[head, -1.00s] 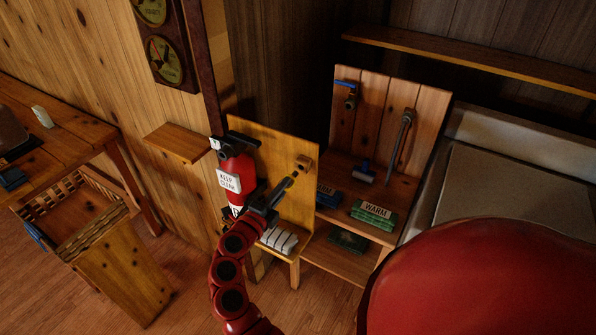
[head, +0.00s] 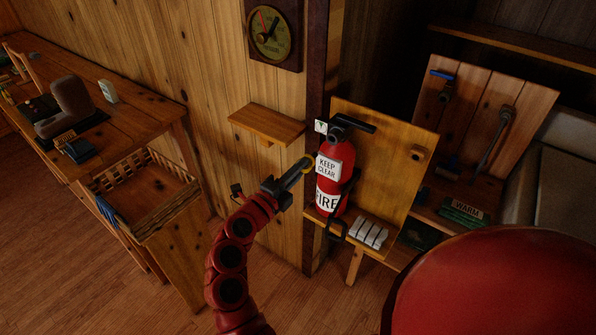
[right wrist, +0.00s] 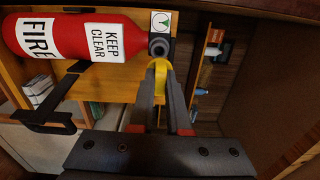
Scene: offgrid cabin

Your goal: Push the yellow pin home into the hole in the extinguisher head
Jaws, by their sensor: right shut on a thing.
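The red fire extinguisher (head: 335,160) stands upright on a wooden stand, with a black head (head: 338,132) and KEEP CLEAR and FIRE labels. My right gripper (head: 304,169) is at its left, level with the upper label. It is shut on the yellow pin (head: 311,160), whose ring shows at the fingertips. In the right wrist view the yellow pin (right wrist: 160,72) is between the fingers, in line with a dark round part of the head (right wrist: 159,46). The pin's shaft and the hole are hidden, and I cannot tell if they touch. My left gripper is not in view.
A small wall shelf (head: 267,124) is just behind and left of my right gripper. The stand's backboard carries a wooden peg (head: 421,153), with pale blocks (head: 368,234) below.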

